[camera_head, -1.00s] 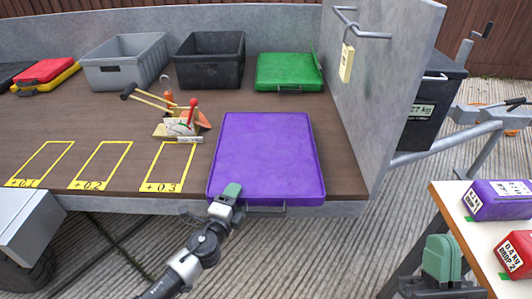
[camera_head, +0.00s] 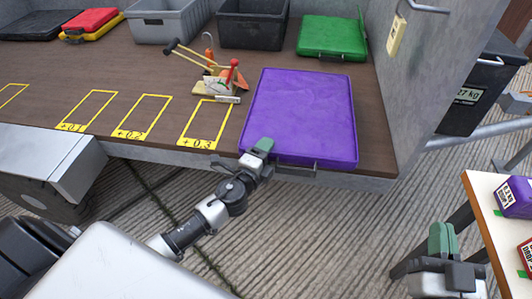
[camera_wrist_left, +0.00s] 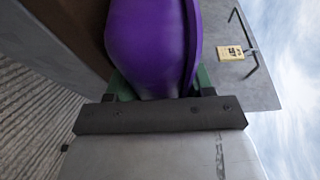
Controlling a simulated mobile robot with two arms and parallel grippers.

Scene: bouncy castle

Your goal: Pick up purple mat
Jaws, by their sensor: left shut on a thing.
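The purple mat (camera_head: 303,112) is a thick rectangular slab with a handle on its front edge. It lies flat on the brown truck bed (camera_head: 150,78), at the bed's front edge. My left gripper (camera_head: 260,150) is at the mat's front left corner, left of the handle, and is shut on the mat. In the left wrist view the mat (camera_wrist_left: 150,45) fills the space between the green fingers of my left gripper (camera_wrist_left: 160,88). My right gripper (camera_head: 442,240) is at the lower right, away from the mat, its green fingers together and empty.
A green case (camera_head: 332,38) lies behind the mat. A tool set (camera_head: 217,80) with orange parts stands to its left, near yellow marked rectangles (camera_head: 143,116). A grey side wall (camera_head: 425,75) rises on the right. A small table (camera_head: 482,205) with weights stands at the lower right.

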